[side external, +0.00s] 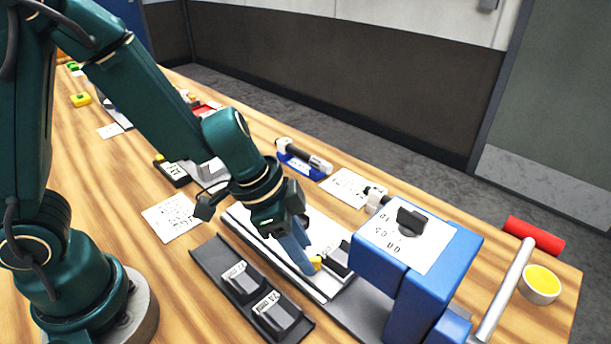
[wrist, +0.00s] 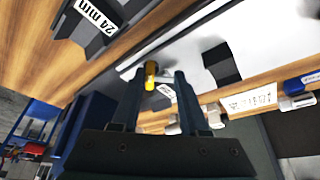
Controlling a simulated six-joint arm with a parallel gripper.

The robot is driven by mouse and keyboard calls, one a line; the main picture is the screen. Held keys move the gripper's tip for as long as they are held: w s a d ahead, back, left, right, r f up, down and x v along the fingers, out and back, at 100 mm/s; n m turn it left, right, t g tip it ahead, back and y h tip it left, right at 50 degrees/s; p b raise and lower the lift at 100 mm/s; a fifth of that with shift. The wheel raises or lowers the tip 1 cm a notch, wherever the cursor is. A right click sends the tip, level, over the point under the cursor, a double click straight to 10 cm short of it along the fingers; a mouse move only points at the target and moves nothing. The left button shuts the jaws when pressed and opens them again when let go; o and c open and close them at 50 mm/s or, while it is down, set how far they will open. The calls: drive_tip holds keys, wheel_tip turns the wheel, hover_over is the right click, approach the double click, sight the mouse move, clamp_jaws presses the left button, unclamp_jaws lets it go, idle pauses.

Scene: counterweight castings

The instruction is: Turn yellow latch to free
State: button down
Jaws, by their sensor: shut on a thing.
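The yellow latch (side external: 316,262) is a small yellow piece at the right end of a white-topped plate or rail (side external: 268,244). My gripper (side external: 306,263) reaches down to it with blue-grey fingers. In the wrist view the yellow latch (wrist: 150,76) sits between my two fingertips (wrist: 158,78), and my gripper is shut on it. A dark block with a white label (side external: 338,259) stands just right of the latch. The fingers hide part of the latch, so I cannot tell its turn position.
A dark tray (side external: 222,264) with two labelled castings, one of them (side external: 278,314), lies in front. A blue stand (side external: 425,285) with a white top and black knob rises close on the right. Paper sheets, a red cylinder (side external: 533,235) and a yellow-filled cup (side external: 541,283) are around.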

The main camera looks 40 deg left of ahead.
drive_tip(key=shift+s+n+t, duration=0.1)
drive_tip(key=shift+n+t, duration=0.2)
drive_tip(key=shift+n, duration=0.5)
drive_tip(key=shift+d+r+n+y, duration=0.1)
drive_tip(key=shift+r+n+y, duration=0.05)
drive_tip(key=shift+n+y, duration=0.3)
drive_tip(key=shift+c, duration=2.1)
unclamp_jaws()
drive_tip(key=shift+m, duration=0.25)
